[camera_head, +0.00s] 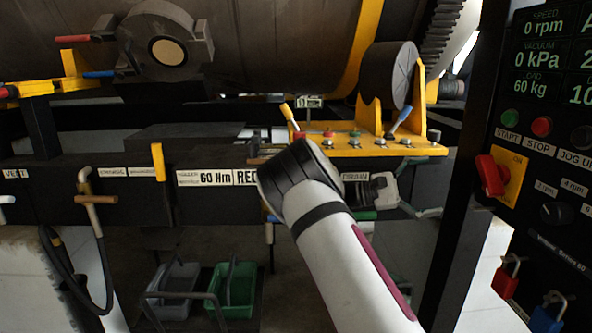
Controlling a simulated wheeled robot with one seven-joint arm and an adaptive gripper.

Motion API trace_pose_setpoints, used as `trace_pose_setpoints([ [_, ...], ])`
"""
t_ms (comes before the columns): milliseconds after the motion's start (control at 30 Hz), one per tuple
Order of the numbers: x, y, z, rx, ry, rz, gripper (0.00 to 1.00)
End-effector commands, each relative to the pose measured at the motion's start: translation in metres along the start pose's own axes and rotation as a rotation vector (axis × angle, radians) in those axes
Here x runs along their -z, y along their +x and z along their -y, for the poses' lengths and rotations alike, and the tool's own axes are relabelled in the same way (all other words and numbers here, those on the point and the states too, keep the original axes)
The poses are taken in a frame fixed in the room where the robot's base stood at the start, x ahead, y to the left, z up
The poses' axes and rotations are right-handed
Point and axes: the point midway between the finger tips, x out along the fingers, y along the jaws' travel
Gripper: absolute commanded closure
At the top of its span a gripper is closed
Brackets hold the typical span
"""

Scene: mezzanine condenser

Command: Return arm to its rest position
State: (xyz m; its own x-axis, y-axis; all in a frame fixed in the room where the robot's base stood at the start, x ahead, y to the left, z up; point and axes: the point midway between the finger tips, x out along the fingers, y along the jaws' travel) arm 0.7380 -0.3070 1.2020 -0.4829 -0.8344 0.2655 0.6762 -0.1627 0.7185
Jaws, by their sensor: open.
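My arm (335,250) reaches up from the lower right of the head view. Its white link with a dark red stripe ends in a dark rounded joint (293,168) in front of the machine's black front rail. The links beyond that joint are hidden behind it or out of sight. I cannot make out my gripper or its fingers, and I see nothing held.
A control panel (545,130) stands at right. A hose with a T-handle (97,199) hangs at left. Grey (173,283) and green (233,284) baskets sit below the rail.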

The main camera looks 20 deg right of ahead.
Motion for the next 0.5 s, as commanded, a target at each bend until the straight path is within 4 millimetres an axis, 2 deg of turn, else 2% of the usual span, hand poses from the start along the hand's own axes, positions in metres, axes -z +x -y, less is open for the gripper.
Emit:
trace_pose_setpoints([
  [133, -0.003, 0.005, 0.004, 0.032, 0.000, -0.017, 0.00],
  [233, -0.010, 0.016, 0.016, 0.123, 0.001, -0.071, 0.00],
  [400, -0.029, 0.030, 0.051, 0.354, 0.014, -0.223, 0.00],
  [500, -0.042, 0.029, 0.071, 0.486, 0.028, -0.319, 0.00],
])
